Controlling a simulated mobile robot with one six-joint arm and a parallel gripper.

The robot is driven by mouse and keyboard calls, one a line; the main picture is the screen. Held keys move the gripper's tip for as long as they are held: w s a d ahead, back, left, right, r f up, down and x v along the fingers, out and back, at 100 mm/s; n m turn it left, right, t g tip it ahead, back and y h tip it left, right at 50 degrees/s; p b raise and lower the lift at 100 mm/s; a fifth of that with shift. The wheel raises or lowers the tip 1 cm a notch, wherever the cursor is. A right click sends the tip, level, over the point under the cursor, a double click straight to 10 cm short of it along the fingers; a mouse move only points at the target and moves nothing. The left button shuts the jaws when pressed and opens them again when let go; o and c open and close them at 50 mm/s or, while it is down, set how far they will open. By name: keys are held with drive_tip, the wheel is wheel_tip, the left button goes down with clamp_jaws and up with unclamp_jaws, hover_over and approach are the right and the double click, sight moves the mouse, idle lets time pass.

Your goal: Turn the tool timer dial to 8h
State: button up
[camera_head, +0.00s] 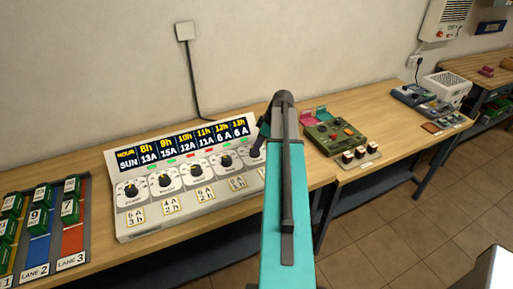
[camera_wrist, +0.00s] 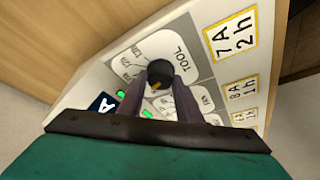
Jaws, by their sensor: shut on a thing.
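My gripper (camera_wrist: 159,84) is shut on this knob, a dark finger on each side. The small hour labels around the knob are partly covered and too small to read surely.
The panel has several other black dials, including one at the far left (camera_head: 131,190), and an hour display (camera_head: 185,145) above them. Lane racks (camera_head: 72,238) stand left. A green device (camera_head: 335,135) stands right of my arm. Bare wooden tabletop (camera_head: 385,112) lies beyond it.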

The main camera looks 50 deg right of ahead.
drive_tip(key=shift+f, duration=0.1)
drive_tip(key=n+b, duration=0.1)
drive_tip(key=n, duration=0.1)
drive_tip(key=n+g+y+b, duration=0.1)
drive_tip(key=n+b, duration=0.2)
drive_tip(key=shift+w+d+n+g+y, duration=0.2)
drive_tip(key=shift+w+n+g+y, duration=0.05)
drive_tip(key=shift+n+g+y, duration=0.05)
drive_tip(key=n+g+b, duration=0.1)
drive_tip(key=n, duration=0.2)
drive_tip(key=shift+w+n+b, duration=0.15)
drive_tip(key=shift+n+b, duration=0.15)
drive_tip(key=shift+b, duration=0.05)
drive_tip(key=shift+a+n+g+y+b, duration=0.1)
drive_tip(key=shift+n+g+y+b, duration=0.3)
drive_tip(key=shift+n+g, duration=0.55)
drive_tip(key=shift+n+t, duration=0.25)
drive_tip(key=shift+n, duration=0.1)
drive_tip(key=o, duration=1)
drive_tip(key=shift+o, duration=0.2)
